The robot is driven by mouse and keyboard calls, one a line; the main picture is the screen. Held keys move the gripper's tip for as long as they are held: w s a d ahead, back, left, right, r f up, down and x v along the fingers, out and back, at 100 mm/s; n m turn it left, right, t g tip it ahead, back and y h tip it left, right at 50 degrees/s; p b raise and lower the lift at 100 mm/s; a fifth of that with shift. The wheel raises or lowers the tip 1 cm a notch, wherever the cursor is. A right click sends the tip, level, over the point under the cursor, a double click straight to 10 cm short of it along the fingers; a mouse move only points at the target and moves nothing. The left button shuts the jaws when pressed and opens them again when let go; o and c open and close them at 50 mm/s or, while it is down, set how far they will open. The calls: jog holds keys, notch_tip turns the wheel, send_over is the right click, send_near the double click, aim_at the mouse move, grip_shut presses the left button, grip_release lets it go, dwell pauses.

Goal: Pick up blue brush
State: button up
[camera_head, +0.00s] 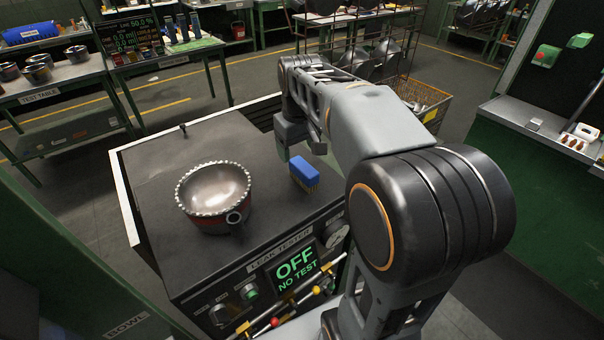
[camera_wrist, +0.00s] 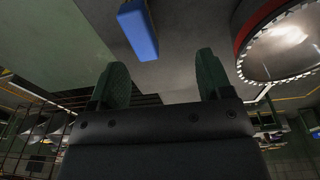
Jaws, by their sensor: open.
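The blue brush (camera_head: 304,172) lies on the dark top of the leak tester, right of the pot, with yellowish bristles along its lower side. In the wrist view the blue brush (camera_wrist: 138,30) is at the top, beyond the fingertips and a little left of the middle between them. My gripper (camera_wrist: 160,75) is open, with its two green-padded fingers apart and nothing between them. In the head view my gripper (camera_head: 300,148) is above the tester's back right part, near the brush and apart from it. My arm partly hides it there.
A red pot with a toothed metal rim (camera_head: 214,196) stands left of the brush; it also shows in the wrist view (camera_wrist: 285,45). The leak tester (camera_head: 165,160) has a front panel reading "OFF NO TEST". A wire basket (camera_head: 432,104) stands behind my arm. The tester's back left top is mostly clear.

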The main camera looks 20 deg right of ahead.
jog(key=g, duration=0.1)
send_over(304, 166)
jog(key=shift+n, duration=0.3)
jog(key=f, duration=0.4)
jog(key=f+b, duration=0.1)
jog(key=f, duration=0.2)
jog(key=shift+w, duration=0.25)
jog(key=shift+s+f, duration=0.2)
jog(key=shift+f, duration=3)
jog(key=shift+c, duration=0.3)
jog(key=c, duration=1)
jog(key=shift+r, duration=0.1)
